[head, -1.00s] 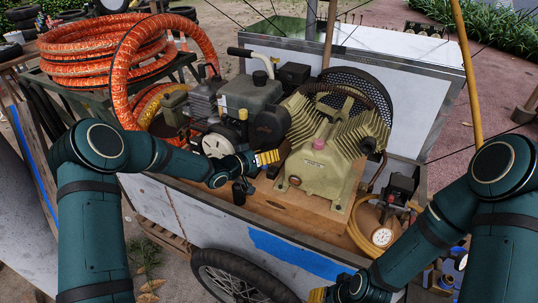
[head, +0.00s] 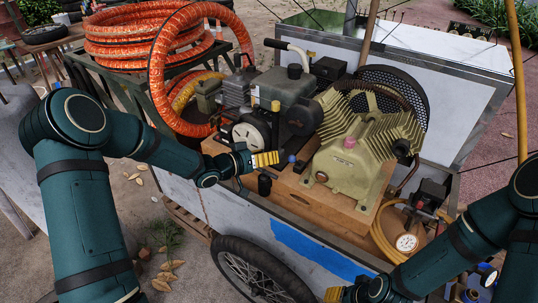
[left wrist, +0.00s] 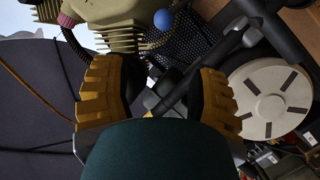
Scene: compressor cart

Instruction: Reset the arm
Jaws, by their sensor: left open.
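My left arm reaches in from the left in the head view. Its left gripper (head: 265,159), with yellow ribbed fingertips, is in front of the engine (head: 280,100) and left of the beige compressor (head: 345,160). In the left wrist view the two fingers of this gripper (left wrist: 160,95) stand apart with nothing held between them. A blue ball knob (left wrist: 163,19) shows beyond them; it is just right of the fingertips in the head view (head: 292,158). My right gripper (head: 340,294) shows only partly at the bottom edge, low beside the cart, so its opening is unclear.
The cart (head: 285,215) has raised metal walls and a wheel (head: 255,272) at the front. An orange hose coil (head: 140,40) lies behind on the left. A pressure gauge (head: 407,242) stands at the right. A white pulley (left wrist: 270,98) is close beside the left gripper in the wrist view.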

